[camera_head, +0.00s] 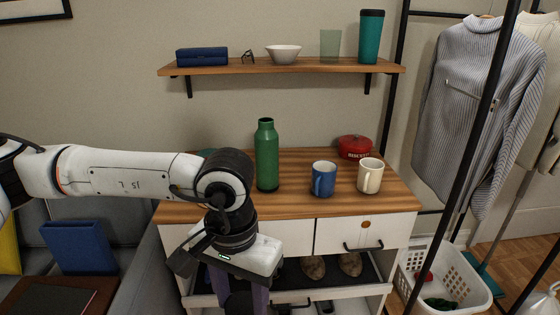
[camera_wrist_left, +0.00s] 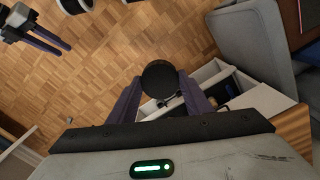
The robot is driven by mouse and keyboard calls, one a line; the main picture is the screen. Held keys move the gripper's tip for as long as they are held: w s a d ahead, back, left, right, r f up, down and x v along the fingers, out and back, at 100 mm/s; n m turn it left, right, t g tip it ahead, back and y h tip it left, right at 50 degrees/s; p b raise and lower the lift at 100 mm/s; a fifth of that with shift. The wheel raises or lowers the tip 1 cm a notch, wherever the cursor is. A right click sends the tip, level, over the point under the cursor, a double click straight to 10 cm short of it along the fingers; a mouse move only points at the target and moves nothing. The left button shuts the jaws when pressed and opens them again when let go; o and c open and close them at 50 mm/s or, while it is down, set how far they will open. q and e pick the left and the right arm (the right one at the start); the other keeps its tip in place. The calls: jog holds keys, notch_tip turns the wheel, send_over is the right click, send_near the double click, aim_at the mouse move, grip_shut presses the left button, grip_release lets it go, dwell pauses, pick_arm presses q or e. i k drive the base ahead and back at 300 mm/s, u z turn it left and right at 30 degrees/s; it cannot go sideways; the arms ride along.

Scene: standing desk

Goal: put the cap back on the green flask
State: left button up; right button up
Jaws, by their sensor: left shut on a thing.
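The green flask (camera_head: 266,158) stands upright on the wooden top of the cabinet, its narrow neck uncapped. My left gripper (camera_wrist_left: 158,95) points down in front of the cabinet, below the top's level. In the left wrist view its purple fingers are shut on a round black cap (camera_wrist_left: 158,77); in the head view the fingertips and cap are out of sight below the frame. My right gripper (camera_wrist_left: 42,38) shows at the upper left of the left wrist view, away from the flask; its finger gap is unclear.
A blue mug (camera_head: 323,180), a cream mug (camera_head: 370,177) and a red pot (camera_head: 354,147) stand right of the flask. A wall shelf (camera_head: 290,69) hangs above. Shoes (camera_head: 314,267) lie on a rack below the drawers. A white basket (camera_head: 465,282) stands at right.

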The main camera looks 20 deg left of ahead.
aim_at(266, 138)
jog(key=u, duration=0.4)
jog(key=i, duration=0.65)
jog(key=u, duration=0.55)
